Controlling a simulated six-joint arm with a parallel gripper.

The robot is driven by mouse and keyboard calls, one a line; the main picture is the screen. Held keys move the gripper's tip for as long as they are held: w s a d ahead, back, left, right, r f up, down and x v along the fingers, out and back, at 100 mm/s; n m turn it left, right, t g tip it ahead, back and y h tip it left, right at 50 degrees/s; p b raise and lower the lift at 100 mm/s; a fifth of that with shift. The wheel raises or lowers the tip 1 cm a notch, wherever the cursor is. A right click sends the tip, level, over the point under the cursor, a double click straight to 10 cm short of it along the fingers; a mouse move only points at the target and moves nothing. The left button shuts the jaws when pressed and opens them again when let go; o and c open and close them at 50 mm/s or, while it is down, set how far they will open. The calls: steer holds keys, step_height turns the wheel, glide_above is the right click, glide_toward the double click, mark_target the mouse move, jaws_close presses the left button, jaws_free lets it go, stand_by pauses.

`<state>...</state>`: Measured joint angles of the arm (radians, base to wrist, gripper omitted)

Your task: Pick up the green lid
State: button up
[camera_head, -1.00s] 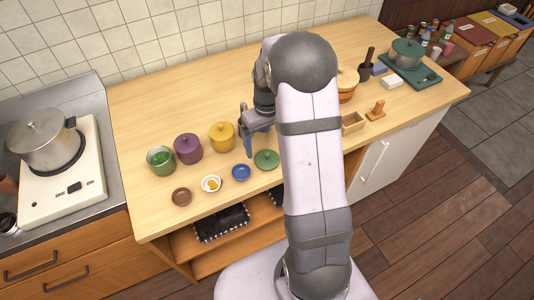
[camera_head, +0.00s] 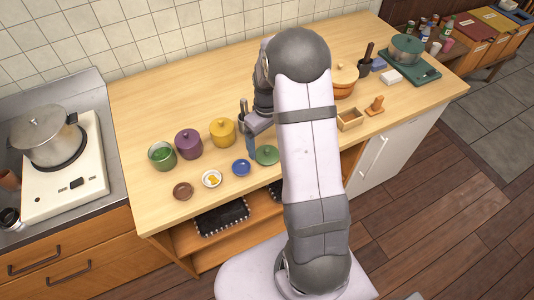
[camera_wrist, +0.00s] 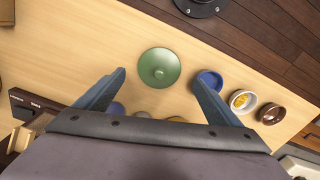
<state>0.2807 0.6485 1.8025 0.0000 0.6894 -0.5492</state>
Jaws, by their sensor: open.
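The green lid (camera_head: 267,155) lies flat on the wooden counter, at the right end of a row of small dishes. In the wrist view the green lid (camera_wrist: 160,68) is round with a small knob in its middle. My gripper (camera_wrist: 160,82) is open, its two blue fingers spread to either side of the lid's near side, with nothing between them. In the head view my gripper (camera_head: 252,148) is just left of the lid, partly hidden by my arm. I cannot tell its exact height above the counter.
A blue dish (camera_head: 241,168) sits close left of the lid, then a white dish (camera_head: 211,179) with yellow food and a brown dish (camera_head: 183,191).

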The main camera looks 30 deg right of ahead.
mark_target(267, 150)
steer(key=shift+s+d+f+p, duration=0.1)
steer(key=shift+f+p, duration=1.1)
steer(key=shift+f, duration=1.2)
steer(key=c, duration=1.2)
